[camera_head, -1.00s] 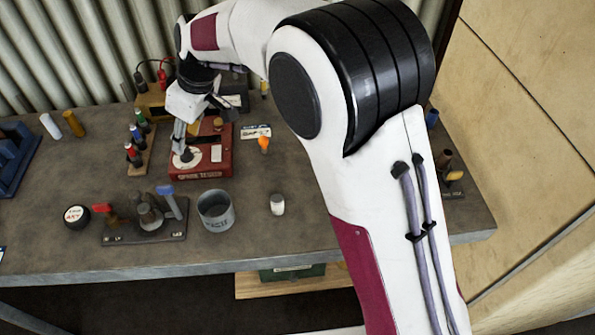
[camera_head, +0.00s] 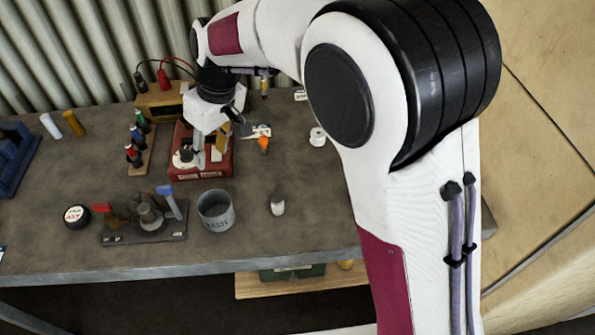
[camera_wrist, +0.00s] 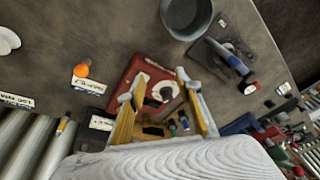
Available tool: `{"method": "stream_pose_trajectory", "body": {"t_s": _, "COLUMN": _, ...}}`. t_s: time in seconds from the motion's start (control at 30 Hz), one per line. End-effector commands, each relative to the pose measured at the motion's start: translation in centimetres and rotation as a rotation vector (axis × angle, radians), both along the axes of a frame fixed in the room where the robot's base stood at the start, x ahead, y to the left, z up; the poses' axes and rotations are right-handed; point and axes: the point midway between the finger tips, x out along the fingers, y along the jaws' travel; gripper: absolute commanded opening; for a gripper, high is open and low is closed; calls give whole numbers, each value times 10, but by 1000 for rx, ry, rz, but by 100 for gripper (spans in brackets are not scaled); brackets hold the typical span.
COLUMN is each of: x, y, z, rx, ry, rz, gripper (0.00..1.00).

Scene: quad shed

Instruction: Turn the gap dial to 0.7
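The red spark tester box (camera_head: 212,171) stands on the bench in the head view. Its white gap dial (camera_head: 184,160) with a dark knob is at the box's left front, partly hidden by my gripper. My gripper (camera_head: 208,155) is over the box, just right of the dial in that view. In the wrist view, the dial (camera_wrist: 150,80) shows between the yellow-sided fingers of my gripper (camera_wrist: 160,82), which stand apart with nothing held. The dial's scale marks are too small to read. Whether a finger touches the box, I cannot tell.
A rack of coloured bottles (camera_head: 142,150) stands close left of the box. An orange-topped item (camera_head: 263,144) is to the right.

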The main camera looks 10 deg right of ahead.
Motion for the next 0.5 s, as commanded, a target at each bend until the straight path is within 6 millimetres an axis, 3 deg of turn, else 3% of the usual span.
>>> {"method": "stream_pose_trajectory", "body": {"t_s": 0.5, "x": -35, "y": -50, "z": 14, "rx": -30, "ry": 28, "rz": -144, "gripper": 34}}
